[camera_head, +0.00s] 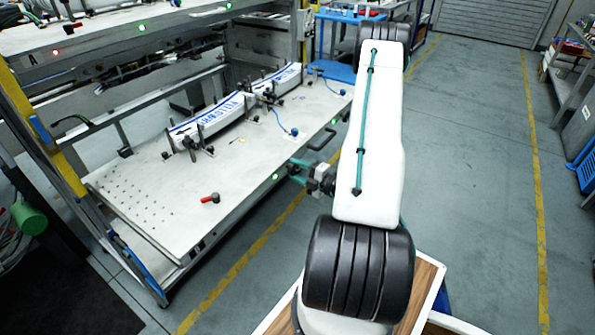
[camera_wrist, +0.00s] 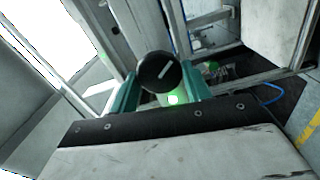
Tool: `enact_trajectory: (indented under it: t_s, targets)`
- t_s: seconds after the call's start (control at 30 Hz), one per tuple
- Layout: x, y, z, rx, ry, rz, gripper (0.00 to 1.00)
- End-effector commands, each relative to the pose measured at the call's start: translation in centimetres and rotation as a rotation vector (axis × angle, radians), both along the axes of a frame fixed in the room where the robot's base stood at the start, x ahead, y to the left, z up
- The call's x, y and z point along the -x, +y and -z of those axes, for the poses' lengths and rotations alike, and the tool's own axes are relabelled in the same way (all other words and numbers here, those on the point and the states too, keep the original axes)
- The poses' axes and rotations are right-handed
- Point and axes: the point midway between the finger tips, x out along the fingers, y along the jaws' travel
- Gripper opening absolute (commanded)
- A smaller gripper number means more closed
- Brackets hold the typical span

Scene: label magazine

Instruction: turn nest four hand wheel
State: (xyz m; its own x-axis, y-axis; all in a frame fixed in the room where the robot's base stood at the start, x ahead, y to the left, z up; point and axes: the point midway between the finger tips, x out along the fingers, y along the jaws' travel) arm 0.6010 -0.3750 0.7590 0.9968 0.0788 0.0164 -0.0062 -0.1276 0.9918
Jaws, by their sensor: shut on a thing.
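In the wrist view, a round black hand wheel (camera_wrist: 158,72) with a white line mark sits between the two green fingers of my gripper (camera_wrist: 160,82). The fingers are shut on it. The white mark runs at a slant. In the head view, my gripper (camera_head: 299,168) is at the front edge of the lower white shelf (camera_head: 150,195), partly hidden by my arm. A green lamp (camera_wrist: 173,99) glows just below the wheel in the wrist view, and one (camera_head: 275,177) shows beside my gripper in the head view.
Two long white labelled pieces (camera_head: 213,115) lie clamped on the lower shelf. A red-handled lever (camera_head: 211,199) stands near its front, and a dark pull handle (camera_head: 322,139) projects from its edge. The upper shelf (camera_head: 110,30) overhangs. The floor aisle (camera_head: 480,150) to the right is clear.

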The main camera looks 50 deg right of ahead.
Motion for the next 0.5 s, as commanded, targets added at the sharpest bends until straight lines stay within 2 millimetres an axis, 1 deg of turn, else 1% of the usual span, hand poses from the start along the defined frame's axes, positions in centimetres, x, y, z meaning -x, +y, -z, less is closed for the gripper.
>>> enact_trajectory:
  t_s: [0.07,0.1,0.17,0.43,0.5]
  targets:
    - [0.03,-0.10,0.02,0.001,0.000,0.003,0.26]
    - [0.03,-0.09,0.02,0.001,0.000,0.003,0.54]
    - [0.03,-0.09,0.02,0.001,0.000,0.003,0.70]
    - [0.06,-0.05,0.02,0.001,0.000,0.002,0.70]
    - [0.38,-0.12,0.03,0.001,0.000,0.003,0.70]
